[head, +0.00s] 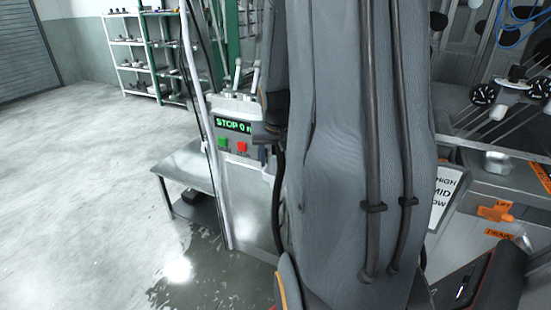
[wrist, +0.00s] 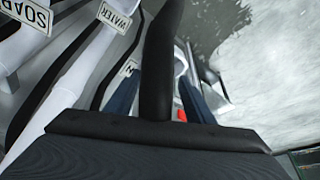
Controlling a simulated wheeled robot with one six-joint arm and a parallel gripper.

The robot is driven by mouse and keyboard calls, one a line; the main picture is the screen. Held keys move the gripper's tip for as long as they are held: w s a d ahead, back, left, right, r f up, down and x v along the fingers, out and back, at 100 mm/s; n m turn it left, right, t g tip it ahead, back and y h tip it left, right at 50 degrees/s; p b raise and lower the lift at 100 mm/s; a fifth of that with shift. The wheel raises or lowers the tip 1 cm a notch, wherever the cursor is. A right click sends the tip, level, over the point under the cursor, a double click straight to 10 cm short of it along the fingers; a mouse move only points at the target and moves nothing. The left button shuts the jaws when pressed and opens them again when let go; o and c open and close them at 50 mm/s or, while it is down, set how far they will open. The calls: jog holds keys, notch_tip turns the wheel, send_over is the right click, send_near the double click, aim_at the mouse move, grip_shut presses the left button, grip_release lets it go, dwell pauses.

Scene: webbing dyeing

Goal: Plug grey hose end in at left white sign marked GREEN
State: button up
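My gripper (wrist: 158,88) shows in the wrist view as two dark blue fingers standing apart. A thick black tube and a black bar cover the space between them, so I cannot tell whether anything is held there. A white sign (wrist: 128,68) is partly hidden just beyond the left finger; only a letter like N can be read. A WATER sign (wrist: 115,17) and a SOAP sign (wrist: 27,13) are upside down on white pipes at upper left. A small red piece (wrist: 181,115) shows near the right finger. I cannot make out the grey hose end in either view.
In the head view my arm hides the middle. A control box (head: 238,135) reads STOP above green and red buttons. A low metal bench (head: 190,165) stands left of it on a wet floor. A steel tank (head: 490,180) with orange labels is at right. The left floor is clear.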

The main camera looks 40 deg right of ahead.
jog(key=shift+r, duration=0.1)
jog(key=v, duration=0.7)
jog(key=shift+s+r+b, duration=0.15)
jog(key=shift+r+b, duration=0.1)
jog(key=shift+b, duration=0.1)
jog(key=shift+a, duration=0.15)
jog(key=s+a+f+n+y, duration=0.1)
jog(key=s+a+f+n, duration=0.1)
jog(key=a, duration=0.6)
jog(key=s+a+f+n+g+y, duration=0.1)
jog(key=s+a+f+n, duration=0.1)
jog(key=a, duration=0.7)
jog(key=s+a+f+n+g, duration=0.1)
jog(key=s+a+f+n, duration=0.2)
jog(key=a, duration=0.6)
jog(key=shift+a+f+n+y, duration=0.15)
jog(key=shift+f+n+y, duration=0.2)
jog(key=shift+f, duration=0.5)
